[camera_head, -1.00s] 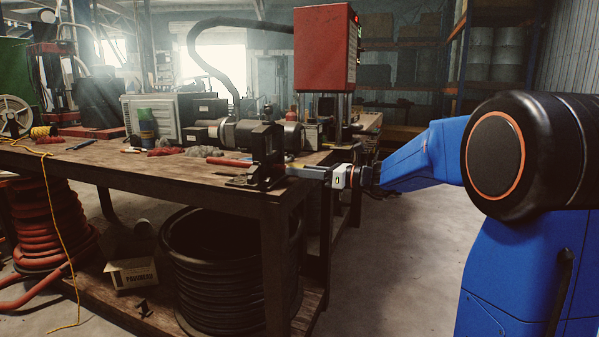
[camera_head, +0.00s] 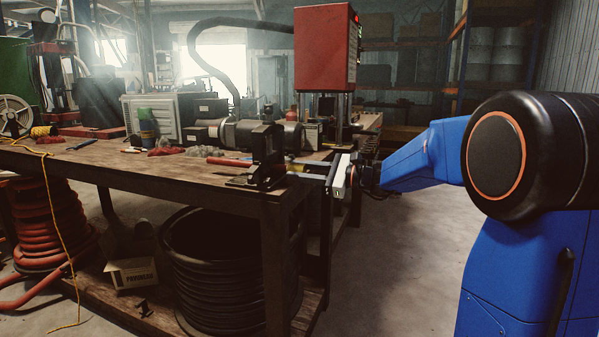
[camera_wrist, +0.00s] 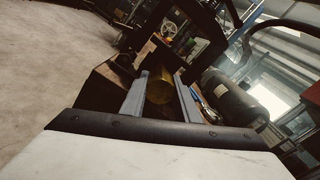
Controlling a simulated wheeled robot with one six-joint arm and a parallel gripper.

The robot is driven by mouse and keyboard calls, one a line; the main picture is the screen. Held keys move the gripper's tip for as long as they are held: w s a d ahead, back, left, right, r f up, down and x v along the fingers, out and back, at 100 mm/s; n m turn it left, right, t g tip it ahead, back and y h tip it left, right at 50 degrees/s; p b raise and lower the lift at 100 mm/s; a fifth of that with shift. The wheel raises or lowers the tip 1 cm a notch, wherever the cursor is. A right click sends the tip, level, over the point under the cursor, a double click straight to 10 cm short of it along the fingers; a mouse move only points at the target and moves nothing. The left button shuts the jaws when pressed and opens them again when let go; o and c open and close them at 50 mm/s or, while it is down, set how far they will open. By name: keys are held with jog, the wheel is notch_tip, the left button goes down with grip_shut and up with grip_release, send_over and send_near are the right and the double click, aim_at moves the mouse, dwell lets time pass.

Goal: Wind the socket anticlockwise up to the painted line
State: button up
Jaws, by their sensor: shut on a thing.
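The socket (camera_wrist: 159,88) is a dull brass-coloured round piece, seen in the wrist view between the two grey fingers of my gripper (camera_wrist: 161,84). My gripper is shut on it. In the head view my gripper (camera_head: 306,168) reaches from the right to the black clamp (camera_head: 267,156) at the bench's front corner, where the socket is largely hidden by the fingers and is too small to make out. A red hose (camera_head: 229,162) runs into the clamp from the left. I cannot make out the painted line in either view.
The wooden bench (camera_head: 150,176) holds a motor-like cylinder (camera_head: 243,134) and a grey cabinet (camera_head: 158,116) behind the clamp. A red press head (camera_head: 322,48) stands at the back. Coiled black hose (camera_head: 225,270) lies below. The floor (camera_head: 390,270) right of the bench is clear.

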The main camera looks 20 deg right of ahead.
dwell(0.5)
jog(key=o, duration=1)
jog(key=shift+o, duration=0.2)
jog(key=v, duration=1.7)
jog(key=shift+s+d, duration=0.15)
jog(key=shift+d, duration=0.05)
